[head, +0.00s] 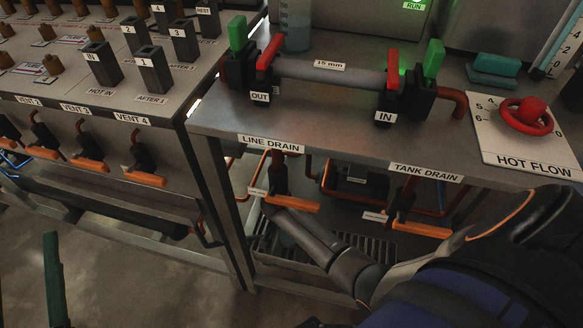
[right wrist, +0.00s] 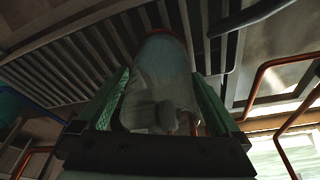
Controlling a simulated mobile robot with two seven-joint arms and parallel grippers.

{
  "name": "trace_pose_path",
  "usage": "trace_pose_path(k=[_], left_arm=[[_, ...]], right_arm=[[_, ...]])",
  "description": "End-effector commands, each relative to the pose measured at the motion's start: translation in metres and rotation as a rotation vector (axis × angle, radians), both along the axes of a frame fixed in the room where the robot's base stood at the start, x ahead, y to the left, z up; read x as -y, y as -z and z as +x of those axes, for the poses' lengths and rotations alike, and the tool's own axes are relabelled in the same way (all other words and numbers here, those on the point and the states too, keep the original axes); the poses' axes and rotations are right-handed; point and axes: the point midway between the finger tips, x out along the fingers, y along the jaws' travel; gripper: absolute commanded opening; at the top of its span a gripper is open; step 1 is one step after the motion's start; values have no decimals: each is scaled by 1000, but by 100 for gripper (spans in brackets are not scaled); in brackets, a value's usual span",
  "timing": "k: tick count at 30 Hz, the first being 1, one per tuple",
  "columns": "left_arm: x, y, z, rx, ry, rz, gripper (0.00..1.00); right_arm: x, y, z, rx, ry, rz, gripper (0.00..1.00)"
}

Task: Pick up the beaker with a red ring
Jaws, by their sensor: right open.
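The clear beaker (right wrist: 162,62) with a red ring at its far end lies between the fingers of my right gripper (right wrist: 158,88) in the right wrist view. The green fingers stand apart on either side of it; I cannot tell whether they touch it. In the head view my right arm reaches under the bench near the LINE DRAIN label (head: 271,144), and its gripper is largely hidden there. One green finger of my left gripper (head: 53,280) shows at the lower left; its other finger is not clear.
Orange-handled drain valves (head: 292,201) and pipes hang close around the right arm, under the bench edge (head: 330,150). A slatted grate (right wrist: 90,60) lies beyond the beaker. Another clear vessel (head: 295,32) stands at the back of the bench. Open floor (head: 130,260) lies at lower left.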

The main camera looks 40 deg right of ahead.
Motion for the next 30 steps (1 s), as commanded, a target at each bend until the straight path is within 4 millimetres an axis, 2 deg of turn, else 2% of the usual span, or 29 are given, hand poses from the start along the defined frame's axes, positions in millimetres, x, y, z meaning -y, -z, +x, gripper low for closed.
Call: trace_pose_path(k=[6, 16, 30], left_arm=[[3, -26, -19, 138, 27, 3, 57], [4, -31, -23, 162, 32, 3, 57], [4, -30, -23, 160, 32, 2, 57]], right_arm=[[-3, 6, 0, 0, 1, 0, 100], [-3, 6, -1, 0, 2, 1, 100], [-3, 6, -1, 0, 2, 1, 47]])
